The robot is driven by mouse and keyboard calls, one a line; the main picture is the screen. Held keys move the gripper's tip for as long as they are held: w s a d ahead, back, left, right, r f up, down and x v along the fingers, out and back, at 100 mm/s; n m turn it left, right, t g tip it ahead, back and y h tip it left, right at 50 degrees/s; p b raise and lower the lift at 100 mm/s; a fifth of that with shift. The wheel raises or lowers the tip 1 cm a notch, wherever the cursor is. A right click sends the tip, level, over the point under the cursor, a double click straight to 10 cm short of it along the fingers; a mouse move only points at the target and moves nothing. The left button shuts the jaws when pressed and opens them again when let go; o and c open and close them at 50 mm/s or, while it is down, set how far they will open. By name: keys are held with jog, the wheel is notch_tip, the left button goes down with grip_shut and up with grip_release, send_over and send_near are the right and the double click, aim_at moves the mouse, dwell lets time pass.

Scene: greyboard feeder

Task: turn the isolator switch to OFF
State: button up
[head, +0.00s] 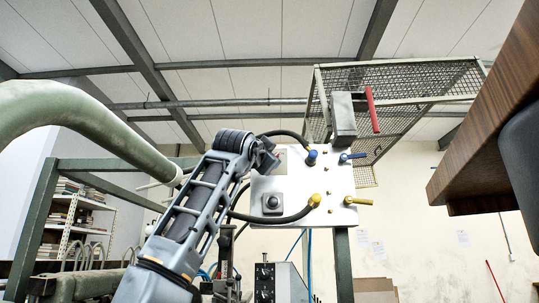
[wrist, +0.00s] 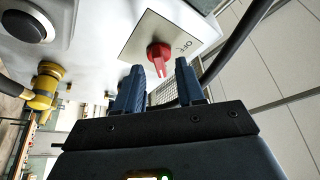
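The isolator switch is a red knob (wrist: 158,55) on a pale square plate (wrist: 150,33) in the wrist view. The word OFF is printed on the plate to the right of the knob, and the knob's narrow end points down in the picture, not at the word. My gripper (wrist: 159,66) is open, with its two blue fingers apart. The knob shows between and just beyond the fingertips, with no clear contact. In the head view, my gripper (head: 268,158) is at the upper left of the white panel (head: 285,187) and partly hides the plate there.
The panel carries a black round button (head: 272,202), blue and yellow fittings with hoses, a blue lever (head: 353,156) and a yellow lever (head: 358,201). A grey box (head: 343,115) with a red lever (head: 371,109) stands above. A wire mesh cage (head: 410,82) is behind it.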

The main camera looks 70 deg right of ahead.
jog(key=shift+x, duration=0.8)
jog(key=shift+c, duration=0.4)
grip_shut()
